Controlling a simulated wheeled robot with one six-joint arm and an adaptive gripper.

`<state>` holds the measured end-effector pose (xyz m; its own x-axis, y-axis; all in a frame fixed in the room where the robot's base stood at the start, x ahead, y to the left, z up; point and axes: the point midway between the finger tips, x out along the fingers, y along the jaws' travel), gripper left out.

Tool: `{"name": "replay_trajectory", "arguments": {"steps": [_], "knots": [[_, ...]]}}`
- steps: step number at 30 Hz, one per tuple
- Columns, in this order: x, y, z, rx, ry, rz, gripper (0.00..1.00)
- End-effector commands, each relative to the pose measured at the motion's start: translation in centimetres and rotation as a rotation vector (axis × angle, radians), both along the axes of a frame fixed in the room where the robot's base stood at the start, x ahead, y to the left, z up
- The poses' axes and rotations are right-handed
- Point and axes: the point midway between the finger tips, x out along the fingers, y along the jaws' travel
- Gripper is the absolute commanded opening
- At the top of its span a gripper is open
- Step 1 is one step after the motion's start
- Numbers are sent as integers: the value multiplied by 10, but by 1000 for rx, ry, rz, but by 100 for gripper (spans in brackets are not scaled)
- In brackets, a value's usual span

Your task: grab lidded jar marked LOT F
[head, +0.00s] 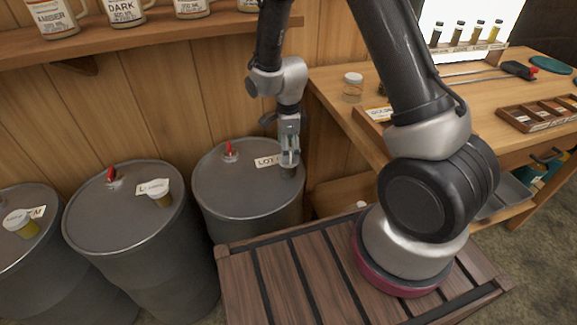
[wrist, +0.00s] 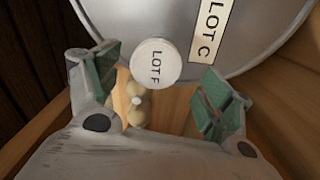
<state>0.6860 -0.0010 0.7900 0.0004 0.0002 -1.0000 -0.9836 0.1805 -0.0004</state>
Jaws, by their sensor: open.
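The lidded jar marked LOT F (wrist: 157,62) shows its round white lid from above in the wrist view, near the rim of a grey drum. The lid lies between my gripper's fingers and slightly beyond their tips; its lower side is hidden. My gripper (wrist: 158,90) is open, with green pads on either side and nothing held. In the head view my gripper (head: 289,158) points down over the right-hand drum (head: 230,190), and the jar is mostly hidden there.
The drum's label (wrist: 209,30) reads LOT C. Two other drums stand left, with jars on the middle drum (head: 161,199) and left drum (head: 22,224). A red-handled valve (head: 230,150) rises from the right-hand drum. A workbench (head: 400,80) stands right; a mug shelf (head: 150,35) is above.

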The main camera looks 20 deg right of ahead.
Motion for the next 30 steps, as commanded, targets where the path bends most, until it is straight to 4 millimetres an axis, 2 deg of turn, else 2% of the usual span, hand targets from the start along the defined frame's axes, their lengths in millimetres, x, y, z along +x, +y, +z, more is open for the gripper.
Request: {"name": "replay_trajectory", "arguments": {"steps": [3, 7, 16, 25, 30], "knots": [[-6, 0, -20, -1, 4, 1, 80], [-6, 0, -37, -1, 2, 1, 80], [-5, 0, -42, 0, 0, 1, 80], [-5, 0, -42, 0, 0, 1, 26], [-5, 0, -42, 0, 0, 1, 24]]}}
